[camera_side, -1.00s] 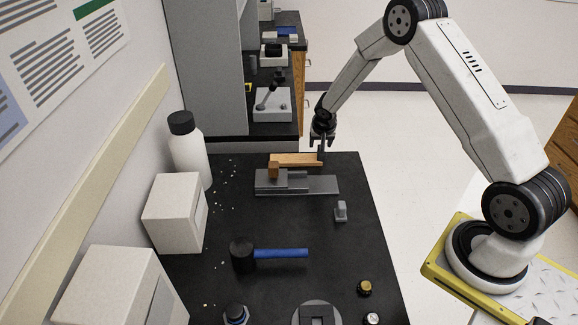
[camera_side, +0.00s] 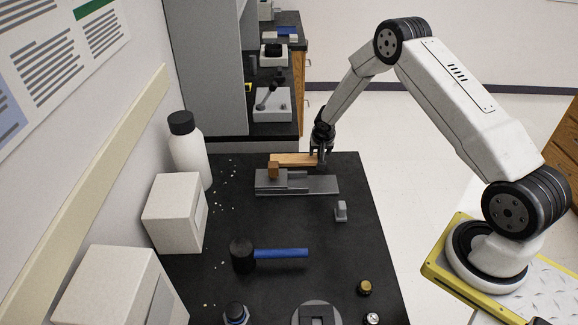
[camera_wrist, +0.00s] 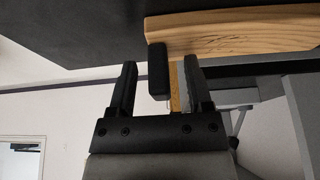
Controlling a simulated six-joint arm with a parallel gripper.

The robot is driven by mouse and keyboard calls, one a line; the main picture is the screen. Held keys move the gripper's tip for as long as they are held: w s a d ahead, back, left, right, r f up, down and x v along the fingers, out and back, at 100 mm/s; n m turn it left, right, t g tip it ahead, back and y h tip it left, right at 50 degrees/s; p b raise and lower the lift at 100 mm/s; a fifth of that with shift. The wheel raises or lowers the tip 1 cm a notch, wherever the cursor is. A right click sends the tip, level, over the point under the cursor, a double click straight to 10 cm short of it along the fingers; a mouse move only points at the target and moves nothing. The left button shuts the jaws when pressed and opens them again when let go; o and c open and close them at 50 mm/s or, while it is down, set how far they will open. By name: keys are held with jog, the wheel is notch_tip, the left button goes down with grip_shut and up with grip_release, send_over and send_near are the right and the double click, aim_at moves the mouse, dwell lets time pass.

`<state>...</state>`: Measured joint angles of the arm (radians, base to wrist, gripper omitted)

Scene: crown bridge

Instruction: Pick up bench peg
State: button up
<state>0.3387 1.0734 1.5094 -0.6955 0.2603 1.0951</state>
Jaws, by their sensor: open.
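The bench peg (camera_side: 292,160) is a wooden bar with a block at its left end. It lies along the far side of a grey metal base on the black bench. In the wrist view the peg (camera_wrist: 235,30) runs across the upper right, its wood grain clear. My gripper (camera_side: 320,160) is at the right end of the peg. In the wrist view my gripper (camera_wrist: 160,72) has its two black fingers apart, with a small dark block (camera_wrist: 158,70) showing between them. I cannot tell whether the fingers touch the peg.
The grey base (camera_side: 320,185) lies just in front of the peg. A small grey block (camera_side: 341,211), a blue-handled hammer (camera_side: 280,253) and a brass knob (camera_side: 365,288) are nearer. White boxes (camera_side: 175,212) and a white bottle (camera_side: 189,150) line the left wall.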

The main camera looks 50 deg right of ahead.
dwell(0.4)
grip_shut()
jog(key=shift+r, duration=0.1)
jog(key=shift+r, duration=0.7)
jog(key=s+a+r, duration=0.4)
jog(key=s+r, duration=0.7)
jog(key=s, duration=0.2)
jog(key=shift+a+r, duration=0.2)
jog(key=shift+s, duration=0.15)
